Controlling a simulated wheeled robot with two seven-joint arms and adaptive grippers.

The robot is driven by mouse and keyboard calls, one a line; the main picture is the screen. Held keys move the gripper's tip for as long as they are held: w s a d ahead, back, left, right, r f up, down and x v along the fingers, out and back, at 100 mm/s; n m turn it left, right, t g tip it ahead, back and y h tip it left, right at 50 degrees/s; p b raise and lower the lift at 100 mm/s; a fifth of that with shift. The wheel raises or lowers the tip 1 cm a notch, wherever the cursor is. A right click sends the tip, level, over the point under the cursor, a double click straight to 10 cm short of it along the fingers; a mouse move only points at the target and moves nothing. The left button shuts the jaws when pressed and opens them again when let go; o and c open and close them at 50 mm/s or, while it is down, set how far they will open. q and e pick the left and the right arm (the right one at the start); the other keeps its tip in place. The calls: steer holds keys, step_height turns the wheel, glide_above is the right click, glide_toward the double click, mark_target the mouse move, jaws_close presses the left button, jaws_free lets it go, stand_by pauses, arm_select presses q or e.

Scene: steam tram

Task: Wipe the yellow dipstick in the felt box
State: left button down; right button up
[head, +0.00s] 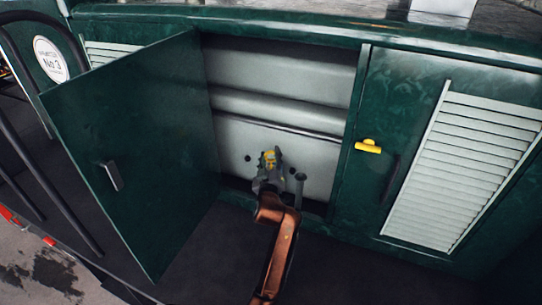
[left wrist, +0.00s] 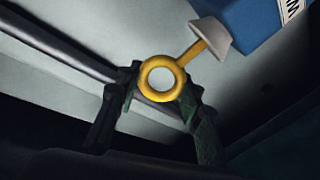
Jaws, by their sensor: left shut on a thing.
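The yellow dipstick shows in the left wrist view as a yellow ring handle (left wrist: 146,87) with a short yellow stem. The stem runs up right to a pale grey tapered piece (left wrist: 211,40) beside a blue box (left wrist: 254,18). The box is cut off by the frame; only part of its white label shows, so I cannot tell if it is the felt box. My left gripper (left wrist: 158,88) is shut on the ring, a finger on each side. In the head view my left gripper (head: 269,162) is inside the open locker, with yellow at its tip. My right gripper is not in view.
The dark green locker door (head: 150,150) stands open on the left. A closed panel with pale louvres (head: 470,165) is on the right, with a yellow handle-like piece (head: 368,146) near its edge. A horizontal pipe (head: 290,130) crosses the locker's pale back.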

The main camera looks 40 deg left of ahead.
arm_select(q)
steer(key=shift+r, duration=0.1)
step_height(320, 180, up, 8)
steer(key=p, duration=0.7)
steer(key=shift+r, duration=0.15)
step_height(320, 180, up, 12)
steer(key=p, duration=1)
steer(key=shift+p, duration=0.35)
stand_by(0.4)
